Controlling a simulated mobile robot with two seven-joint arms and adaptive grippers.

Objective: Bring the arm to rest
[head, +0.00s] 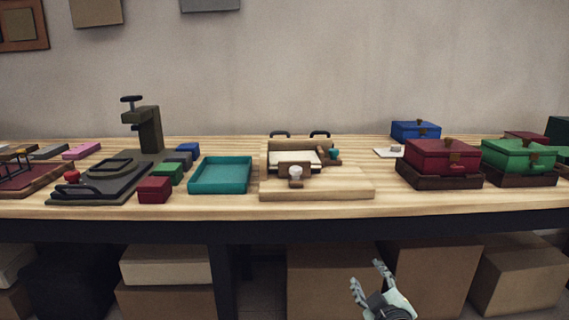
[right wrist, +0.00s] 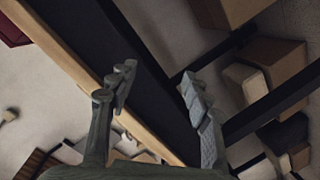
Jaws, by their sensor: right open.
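My right gripper (head: 369,282) is low in the head view, below and in front of the table's front edge. It is open and empty. In the right wrist view its two fingers (right wrist: 158,92) stand apart with nothing between them, and the table's edge (right wrist: 75,60) runs slantwise behind them. My left gripper is in neither view.
The wooden table (head: 330,207) spans the head view. On it stand a teal tray (head: 221,175), a dark press (head: 148,135), a wooden fixture (head: 317,188), a red box (head: 441,160) and a green box (head: 520,158). Cardboard boxes (head: 430,275) fill the space beneath.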

